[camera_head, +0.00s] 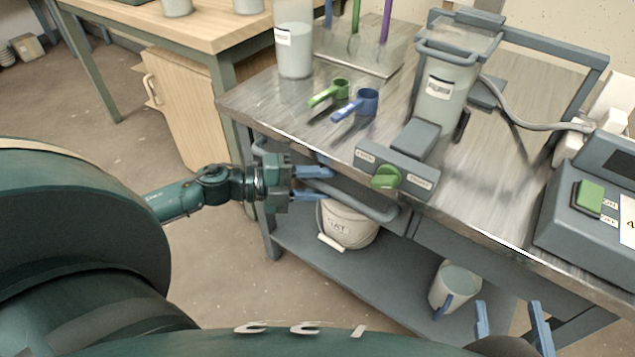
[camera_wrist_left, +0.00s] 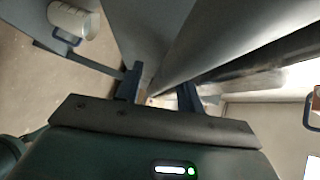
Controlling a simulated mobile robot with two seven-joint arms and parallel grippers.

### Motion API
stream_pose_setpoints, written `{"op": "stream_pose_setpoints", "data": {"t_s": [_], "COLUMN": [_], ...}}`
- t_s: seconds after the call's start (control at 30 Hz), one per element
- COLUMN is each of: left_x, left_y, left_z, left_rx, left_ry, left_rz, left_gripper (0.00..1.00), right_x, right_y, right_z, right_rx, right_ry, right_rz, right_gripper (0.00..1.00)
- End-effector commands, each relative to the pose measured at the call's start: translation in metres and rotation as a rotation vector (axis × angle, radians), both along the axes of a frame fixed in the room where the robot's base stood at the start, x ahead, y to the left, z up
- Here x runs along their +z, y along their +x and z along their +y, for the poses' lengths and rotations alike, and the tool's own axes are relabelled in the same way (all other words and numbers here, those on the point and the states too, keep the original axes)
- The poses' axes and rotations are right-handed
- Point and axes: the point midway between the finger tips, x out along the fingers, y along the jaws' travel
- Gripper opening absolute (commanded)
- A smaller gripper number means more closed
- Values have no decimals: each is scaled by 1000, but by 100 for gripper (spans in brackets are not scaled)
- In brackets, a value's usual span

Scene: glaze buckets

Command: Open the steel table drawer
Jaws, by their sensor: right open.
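The steel table (camera_head: 490,215) has a grey drawer (camera_head: 393,216) under its top, left of centre in the head view. A rounded grey bar handle (camera_head: 372,209) runs along the drawer front. My left gripper (camera_head: 328,184) is at the handle's left end, its blue fingers apart, one higher and one lower. The left wrist view also shows the fingers (camera_wrist_left: 159,92) apart, close to a grey surface. I cannot tell whether they touch the handle. The fingers partly hide the drawer's left side. My right gripper (camera_head: 512,318) is open and empty at the bottom right.
A white bucket (camera_head: 345,226) and a pale mug (camera_head: 455,286) stand on the lower shelf (camera_head: 385,277). Green (camera_head: 330,92) and blue (camera_head: 358,104) scoops, a jar and a clamped device with a green knob (camera_head: 385,178) are on the table.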

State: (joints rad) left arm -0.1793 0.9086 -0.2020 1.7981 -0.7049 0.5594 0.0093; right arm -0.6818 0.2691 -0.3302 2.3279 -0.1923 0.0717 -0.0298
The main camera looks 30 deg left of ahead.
Motion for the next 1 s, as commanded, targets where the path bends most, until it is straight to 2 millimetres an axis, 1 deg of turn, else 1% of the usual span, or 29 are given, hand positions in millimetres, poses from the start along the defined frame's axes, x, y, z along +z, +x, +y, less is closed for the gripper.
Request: {"op": "stream_pose_setpoints", "data": {"t_s": [0.07,0.53,1.0], "left_x": [0,0,1], "left_y": [0,0,-3], "left_z": [0,0,0], "left_rx": [0,0,0], "left_ry": [0,0,-1], "left_rz": [0,0,1], "left_gripper": [38,0,0], "right_x": [0,0,1], "right_y": [0,0,0], "right_z": [0,0,0], "right_rx": [0,0,-2], "right_ry": [0,0,-2], "right_rz": [0,1,8], "right_gripper": [51,51,51]}}
